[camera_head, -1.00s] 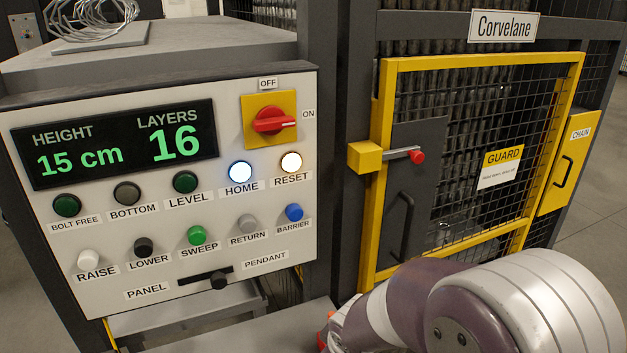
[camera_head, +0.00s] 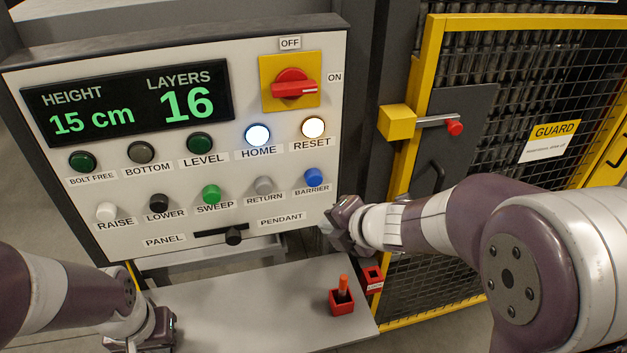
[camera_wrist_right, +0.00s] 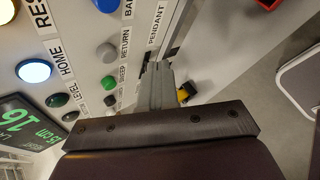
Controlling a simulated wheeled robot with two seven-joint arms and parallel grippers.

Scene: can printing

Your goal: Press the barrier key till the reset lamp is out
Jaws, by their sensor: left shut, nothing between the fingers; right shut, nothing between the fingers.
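The blue barrier key (camera_head: 313,177) is at the right end of the panel's lower key rows. The reset lamp (camera_head: 313,127) above it glows white, and so does the home lamp (camera_head: 257,135). My right gripper (camera_head: 338,228) is shut and empty, just right of and below the barrier key, apart from it in the head view. In the right wrist view its closed fingers (camera_wrist_right: 157,85) point toward the panel near the PENDANT label, with the barrier key (camera_wrist_right: 107,6) at the top edge. My left gripper (camera_head: 160,335) is shut and empty at the bottom left, over the shelf's edge.
The grey panel (camera_head: 300,205) carries several other keys, a red rotary switch (camera_head: 292,84) and a display (camera_head: 130,103). A red holder with an orange piece (camera_head: 342,300) stands on the grey shelf (camera_head: 240,310). The yellow-framed guard door (camera_head: 432,60) is to the right.

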